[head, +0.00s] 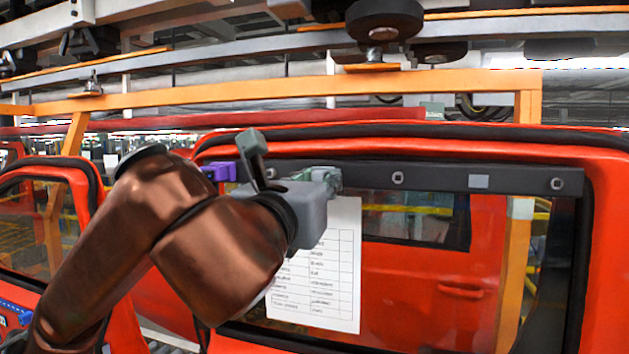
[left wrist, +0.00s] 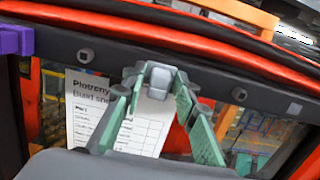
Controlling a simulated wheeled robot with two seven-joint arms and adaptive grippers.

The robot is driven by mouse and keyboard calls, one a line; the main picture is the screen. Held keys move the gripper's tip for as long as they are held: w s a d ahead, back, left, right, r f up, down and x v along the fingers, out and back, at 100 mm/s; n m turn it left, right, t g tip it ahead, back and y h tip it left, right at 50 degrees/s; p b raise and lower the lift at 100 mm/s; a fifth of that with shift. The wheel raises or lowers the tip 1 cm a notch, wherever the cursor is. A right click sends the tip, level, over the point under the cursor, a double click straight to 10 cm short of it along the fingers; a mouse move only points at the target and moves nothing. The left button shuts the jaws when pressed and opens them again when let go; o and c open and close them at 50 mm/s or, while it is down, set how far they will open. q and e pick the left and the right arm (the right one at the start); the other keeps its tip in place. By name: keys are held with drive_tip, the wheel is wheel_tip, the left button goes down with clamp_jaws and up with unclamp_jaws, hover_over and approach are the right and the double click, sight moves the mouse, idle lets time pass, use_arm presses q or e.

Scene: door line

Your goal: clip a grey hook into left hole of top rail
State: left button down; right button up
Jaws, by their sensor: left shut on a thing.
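The top rail (head: 440,178) is a dark bar along the top of the red door's window opening. Its left hole (head: 270,173) shows just left of my left gripper, and in the left wrist view (left wrist: 85,55) it is empty. My left gripper (head: 330,179) has green fingers and is shut on a small grey hook (left wrist: 159,77). The hook is in front of the rail, between the left hole and the middle hole (head: 397,178). I cannot tell whether it touches the rail. In the head view the gripper mostly hides the hook. My right gripper is not in view.
A white printed sheet (head: 318,285) hangs below the rail behind the gripper. A purple piece (head: 219,172) is at the rail's left end. A grey square (head: 478,181) and a right hole (head: 556,184) lie farther right. An orange frame (head: 250,93) crosses above.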

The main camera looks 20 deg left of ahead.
use_arm(q)
drive_tip(key=shift+w, duration=0.45)
idle(0.5)
drive_tip(key=c, duration=1.8)
unclamp_jaws()
drive_tip(key=o, duration=0.3)
drive_tip(key=shift+w, duration=0.25)
drive_tip(key=shift+o, duration=0.2)
drive_tip(key=shift+s, duration=0.1)
drive_tip(key=s+f, duration=0.3)
drive_tip(key=s, duration=2)
drive_tip(key=shift+a, duration=0.4)
